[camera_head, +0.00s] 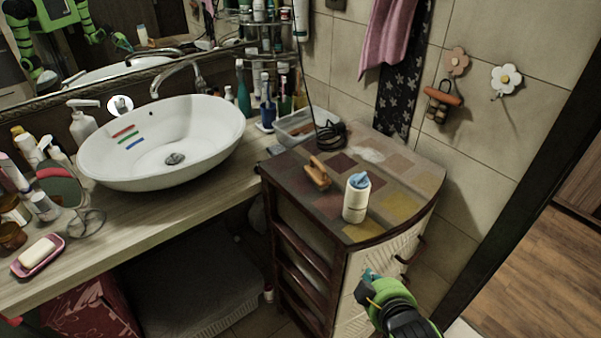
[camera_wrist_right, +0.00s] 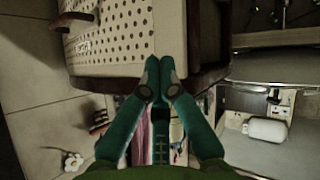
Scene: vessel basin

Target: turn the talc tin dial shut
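The talc tin (camera_head: 355,203) is a white upright bottle with a blue dial (camera_head: 358,181) on top. It stands near the front edge of the patchwork-topped cabinet (camera_head: 405,197). I cannot read how far the dial is turned. My right gripper (camera_head: 370,276) is in front of the cabinet, below and to the right of the tin and apart from it. In the right wrist view its teal fingers (camera_wrist_right: 160,68) meet at the tips, with nothing seen between them, near the cabinet's perforated front (camera_wrist_right: 110,35). My left gripper is not directly in view.
A brown-handled brush (camera_head: 317,175) lies left of the tin. A dark coiled cable (camera_head: 331,136) and a clear tray (camera_head: 296,128) are at the cabinet's back. The white basin (camera_head: 215,125) stands left. Open floor (camera_head: 535,265) lies right.

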